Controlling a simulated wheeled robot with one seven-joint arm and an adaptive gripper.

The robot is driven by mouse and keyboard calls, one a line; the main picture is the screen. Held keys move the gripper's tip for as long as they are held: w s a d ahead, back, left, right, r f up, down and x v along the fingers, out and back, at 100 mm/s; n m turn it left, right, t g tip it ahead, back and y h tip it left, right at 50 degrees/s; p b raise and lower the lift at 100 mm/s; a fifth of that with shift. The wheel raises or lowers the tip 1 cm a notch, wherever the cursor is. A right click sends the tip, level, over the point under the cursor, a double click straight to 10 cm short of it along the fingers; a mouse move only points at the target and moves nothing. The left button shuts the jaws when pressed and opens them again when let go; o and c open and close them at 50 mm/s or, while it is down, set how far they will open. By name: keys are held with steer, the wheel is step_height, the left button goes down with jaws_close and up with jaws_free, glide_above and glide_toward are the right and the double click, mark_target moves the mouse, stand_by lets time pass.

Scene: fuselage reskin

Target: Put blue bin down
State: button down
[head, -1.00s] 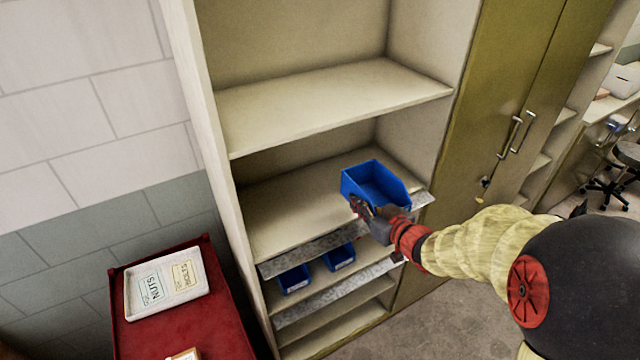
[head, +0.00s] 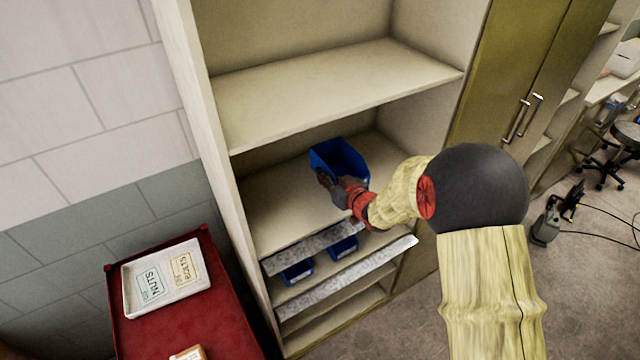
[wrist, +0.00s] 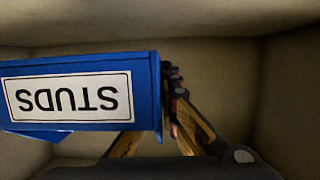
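The blue bin (head: 340,160) is inside the middle shelf bay, at or just above the shelf board (head: 290,195); I cannot tell if it touches. In the wrist view the bin (wrist: 145,92) shows a white label reading STUDS, upside down. My gripper (head: 328,182) is at the bin's near left side, shut on its wall. In the wrist view the gripper fingers (wrist: 172,95) sit at the bin's right edge.
Two smaller blue bins (head: 297,272) (head: 343,248) stand on the shelf below, behind metal lips. An upper shelf board (head: 340,85) is overhead. A red cart (head: 215,310) with a white tray (head: 130,300) stands at lower left. The middle shelf has free room to the left.

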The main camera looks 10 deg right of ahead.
mark_target(320, 191)
steer(key=shift+w+a+f, duration=0.2)
steer(key=shift+w+f, duration=0.25)
steer(key=shift+f, duration=0.15)
steer(key=shift+w+a+f, duration=0.2)
steer(key=shift+w+f, duration=0.25)
steer(key=shift+f, duration=0.1)
steer(key=f, duration=0.3)
steer(key=shift+w+f+p, duration=0.15)
steer(key=shift+w+p, duration=0.05)
steer(key=shift+p, duration=0.1)
steer(key=shift+s, duration=0.1)
steer(key=c, duration=2.6)
jaws_free()
steer(key=shift+f, duration=0.2)
steer(key=o, duration=0.6)
steer(key=shift+c, duration=0.2)
steer(key=shift+r, duration=0.1)
